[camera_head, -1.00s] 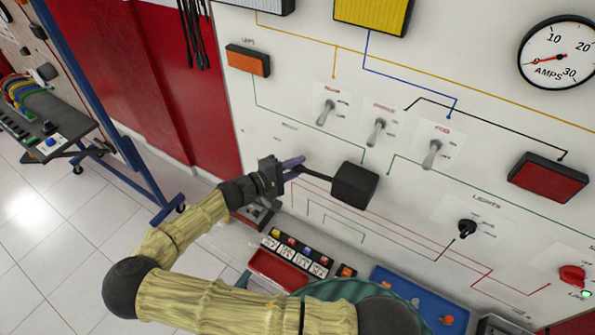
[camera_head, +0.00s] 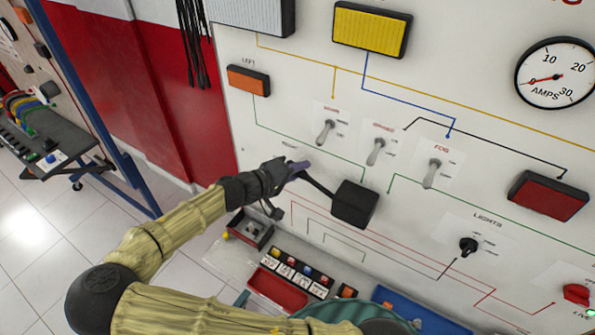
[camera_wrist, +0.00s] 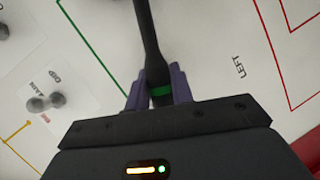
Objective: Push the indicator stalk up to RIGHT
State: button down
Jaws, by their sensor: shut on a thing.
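The indicator stalk (camera_head: 317,184) is a thin black lever that sticks out to the left from a black box (camera_head: 354,204) on the white panel. It slants up to the left in the head view. My gripper (camera_head: 296,168) is shut on the stalk near its outer end. In the wrist view, the stalk (camera_wrist: 148,40) runs between the two purple fingers, with a green band (camera_wrist: 161,91) at the grip. The LEFT label (camera_wrist: 239,67) shows to one side there. A label above the stalk in the head view is too small to read surely.
Toggle switches (camera_head: 325,132) sit above the box, and a lights knob (camera_head: 468,246) is at lower right. An orange lamp (camera_head: 248,80) is at upper left. A red tray (camera_head: 278,290) and a blue tray (camera_head: 425,305) lie below. The panel around the stalk is flat.

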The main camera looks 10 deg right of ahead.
jog(key=c, duration=1.2)
grip_release()
jog(key=b+v, duration=0.4)
jog(key=v, duration=1.3)
jog(key=shift+r+b, duration=0.2)
jog(key=shift+b, duration=0.2)
jog(key=shift+s+a, duration=0.1)
